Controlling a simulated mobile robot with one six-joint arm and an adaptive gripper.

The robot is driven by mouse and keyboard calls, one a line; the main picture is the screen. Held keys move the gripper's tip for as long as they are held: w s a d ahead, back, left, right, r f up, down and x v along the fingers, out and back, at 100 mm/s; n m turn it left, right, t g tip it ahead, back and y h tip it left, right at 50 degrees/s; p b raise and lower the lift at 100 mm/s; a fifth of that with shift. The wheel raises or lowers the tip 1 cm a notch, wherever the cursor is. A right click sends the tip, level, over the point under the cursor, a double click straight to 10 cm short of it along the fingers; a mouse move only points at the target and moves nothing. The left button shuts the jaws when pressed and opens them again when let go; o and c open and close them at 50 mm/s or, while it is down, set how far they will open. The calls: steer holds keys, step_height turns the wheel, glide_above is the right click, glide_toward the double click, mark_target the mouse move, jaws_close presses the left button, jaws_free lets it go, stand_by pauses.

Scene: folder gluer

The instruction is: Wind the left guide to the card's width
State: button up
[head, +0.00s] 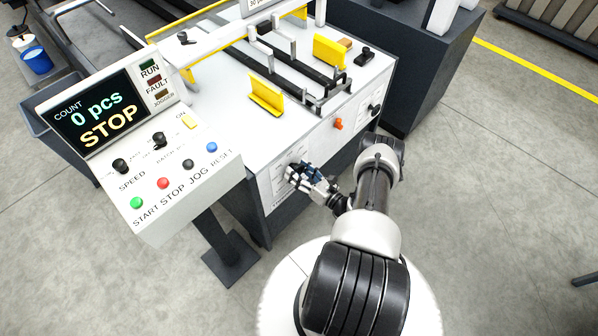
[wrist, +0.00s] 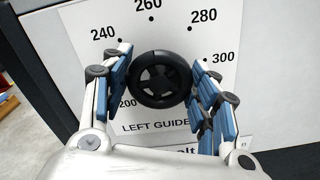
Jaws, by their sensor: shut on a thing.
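The left guide's black handwheel (wrist: 160,78) sits on a white dial plate marked LEFT GUIDE (wrist: 155,127). The visible scale numbers are 200, 240, 260, 280 and 300. My gripper (wrist: 162,90) is shut on the handwheel, with blue-padded fingers on its left and right sides. In the head view my gripper (head: 297,178) is at the machine's front panel and hides the wheel. Two yellow guide plates stand on the machine top, a left one (head: 266,95) and a right one (head: 330,52). I cannot make out a pointer on the dial.
An orange knob (head: 338,124) and a black knob (head: 375,109) are on the front panel to the right. The control console (head: 120,125) stands at the left, its display reading 0 pcs and STOP. Open floor (head: 500,200) lies to the right.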

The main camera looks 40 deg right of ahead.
steer(key=n+b, duration=0.1)
steer(key=n, duration=0.3)
steer(key=shift+f+n+b, duration=0.1)
steer(key=shift+n+b, duration=0.3)
steer(key=n+b, duration=0.1)
steer(key=n, duration=0.3)
steer(key=shift+a, duration=0.1)
steer(key=n, duration=0.5)
steer(key=shift+n+b, duration=0.3)
steer(key=shift+n, duration=1.6)
steer(key=o, duration=1.1)
steer(key=shift+c, duration=0.2)
